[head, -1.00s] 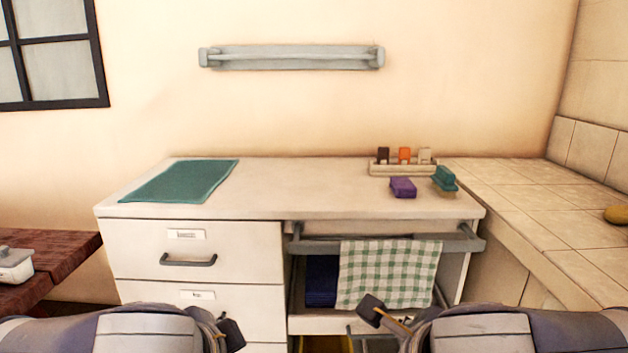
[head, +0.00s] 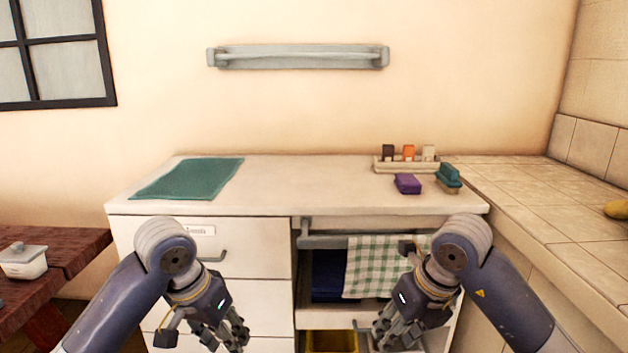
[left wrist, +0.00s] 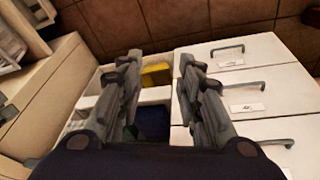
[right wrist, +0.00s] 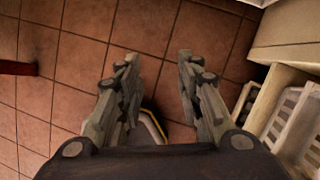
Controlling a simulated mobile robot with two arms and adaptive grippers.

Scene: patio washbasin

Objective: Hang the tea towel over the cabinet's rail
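A green-and-white checked tea towel (head: 371,268) hangs over the cabinet's rail (head: 325,241), along the front of the open bay; my right arm hides its right part. My right gripper (head: 392,331) is in front of the bay, apart from the towel as far as I can see. Its fingers are spread and empty in the right wrist view (right wrist: 157,58). My left gripper (head: 226,335) is in front of the drawers. It is also open and empty in the left wrist view (left wrist: 158,64).
A teal cloth or mat (head: 188,179) lies flat on the countertop (head: 300,185). A purple block (head: 407,184), a teal brush-like item (head: 449,179) and a small rack (head: 380,165) stand at its right. A rail (head: 300,57) is on the wall. A tiled ledge (head: 550,200) borders the right.

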